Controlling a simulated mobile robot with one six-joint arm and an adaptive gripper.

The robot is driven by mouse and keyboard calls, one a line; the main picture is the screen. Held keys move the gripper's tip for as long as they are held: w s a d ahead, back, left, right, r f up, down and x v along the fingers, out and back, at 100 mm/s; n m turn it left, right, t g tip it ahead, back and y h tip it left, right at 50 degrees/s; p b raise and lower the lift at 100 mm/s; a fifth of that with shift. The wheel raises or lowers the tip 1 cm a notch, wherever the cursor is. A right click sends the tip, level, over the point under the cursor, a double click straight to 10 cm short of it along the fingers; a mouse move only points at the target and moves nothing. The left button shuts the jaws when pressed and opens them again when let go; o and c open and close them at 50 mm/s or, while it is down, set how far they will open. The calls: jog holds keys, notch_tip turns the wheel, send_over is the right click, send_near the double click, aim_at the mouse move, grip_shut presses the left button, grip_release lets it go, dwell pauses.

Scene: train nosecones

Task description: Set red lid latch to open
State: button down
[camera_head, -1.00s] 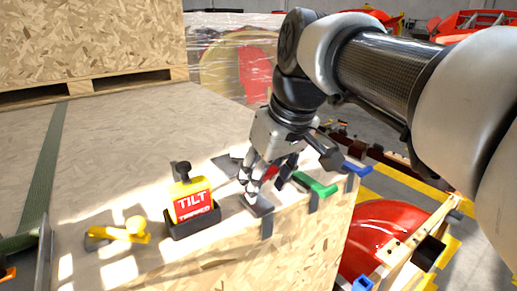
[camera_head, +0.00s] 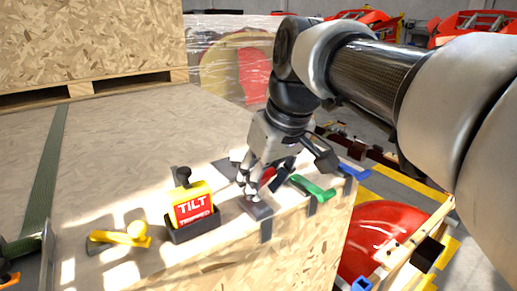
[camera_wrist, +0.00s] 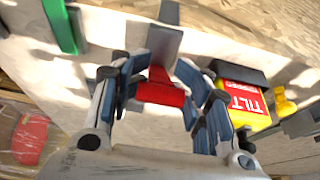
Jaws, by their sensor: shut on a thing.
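The red lid latch (camera_wrist: 160,92) is a short red lever on a grey metal plate, seen between the finger pads in the wrist view. In the head view only a bit of the red latch (camera_head: 268,175) shows behind the fingers. My gripper (camera_wrist: 161,88) points down and is shut on the red latch, with blue-grey pads at both sides of it. In the head view my gripper (camera_head: 251,183) is low at the front edge of the wooden crate top. The fingers hide most of the latch there, and its exact angle is hard to tell.
A green latch (camera_head: 312,187) and a blue latch (camera_head: 353,172) lie to the right along the same edge. A yellow TILT indicator (camera_head: 190,207) stands close on the left, with a yellow latch (camera_head: 122,236) beyond it. The crate top (camera_head: 120,140) behind is clear.

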jog(key=shift+w+a+r, duration=0.2)
jog(key=shift+w+r, duration=0.1)
jog(key=shift+r, duration=0.05)
jog(key=c, duration=0.8)
grip_release()
jog(key=shift+f, duration=0.1)
jog(key=v, duration=1.2)
jog(key=shift+s, duration=0.1)
jog(key=s+d+f+m+h+b, duration=0.1)
jog(key=s+f+b, duration=0.4)
jog(key=f, duration=1.1)
jog(key=s+d+f+m+b, duration=0.3)
jog(key=s+d+f+b, duration=0.3)
jog(key=f, duration=1.1)
jog(key=s+d+f+m+t+h+b, duration=0.1)
jog(key=s+f+b, duration=0.5)
jog(key=f+b, duration=0.6)
notch_tip(320, 180, down, 5)
jog(key=d+m, duration=0.1)
jog(key=d, duration=0.1)
jog(key=shift+d+r+m+h, duration=0.2)
jog(key=shift+d+m+h, duration=0.1)
jog(key=shift+m, duration=0.1)
